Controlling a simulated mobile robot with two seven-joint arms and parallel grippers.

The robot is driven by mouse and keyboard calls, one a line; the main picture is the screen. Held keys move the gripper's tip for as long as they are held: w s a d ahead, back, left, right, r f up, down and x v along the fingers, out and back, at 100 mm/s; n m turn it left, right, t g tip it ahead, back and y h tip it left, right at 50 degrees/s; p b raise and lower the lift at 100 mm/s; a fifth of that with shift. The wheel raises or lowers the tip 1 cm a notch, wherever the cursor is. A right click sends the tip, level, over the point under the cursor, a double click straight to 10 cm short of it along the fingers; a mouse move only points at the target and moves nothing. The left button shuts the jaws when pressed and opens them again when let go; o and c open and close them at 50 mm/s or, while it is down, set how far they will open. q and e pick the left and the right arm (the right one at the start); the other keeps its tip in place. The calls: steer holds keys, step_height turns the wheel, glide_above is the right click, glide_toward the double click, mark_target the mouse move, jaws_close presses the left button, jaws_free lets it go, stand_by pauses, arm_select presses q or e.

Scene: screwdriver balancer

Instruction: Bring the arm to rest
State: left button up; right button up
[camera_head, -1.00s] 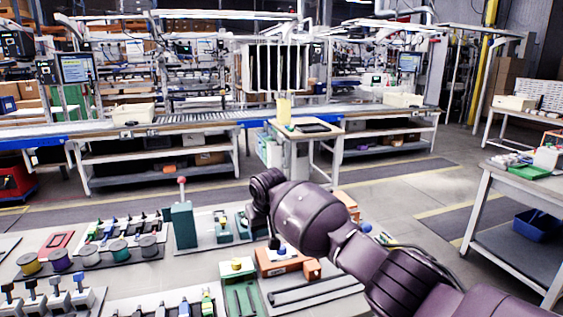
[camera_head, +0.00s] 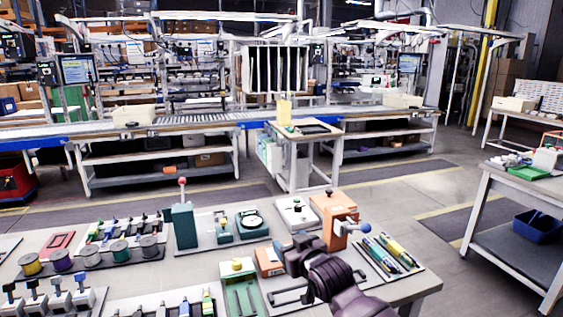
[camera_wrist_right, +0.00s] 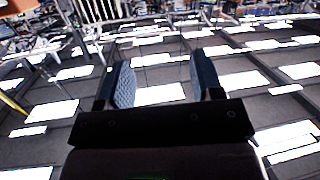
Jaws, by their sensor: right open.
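My right arm (camera_head: 335,280) comes into the head view from the bottom edge, right of centre, low over the front of the workbench. It is dark purple and covers part of the bench top. I cannot make out its fingertips in the head view. In the right wrist view my right gripper (camera_wrist_right: 158,75) is open, its two fingers with grey textured pads wide apart. Nothing is between them. Behind them the wrist view looks upside down, with bright ceiling light panels. My left gripper is not in view.
The workbench holds wire spools (camera_head: 120,250), a teal lever press (camera_head: 184,225), an orange device (camera_head: 335,215) and a mat of screwdrivers (camera_head: 388,255). A side table (camera_head: 530,187) stands at the right. Open floor (camera_head: 400,200) lies beyond the bench.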

steer(key=s+d+f+m+t+h, duration=0.1)
steer(key=s+d+f+m+h, duration=0.1)
steer(key=s+d+f, duration=0.6)
steer(key=s+d+f+m+h, duration=0.25)
steer(key=s+d+f, duration=0.35)
steer(key=s+d, duration=0.45)
steer(key=s+d+f+g+h, duration=0.1)
steer(key=s+d+f+g, duration=0.1)
steer(key=s+f, duration=0.4)
steer(key=s+d+f+g+h, duration=0.2)
steer(key=s+d+f, duration=0.3)
steer(key=s, duration=0.9)
steer(key=shift+s+f+m, duration=0.15)
steer(key=shift+f+m, duration=0.3)
steer(key=shift+f, duration=0.45)
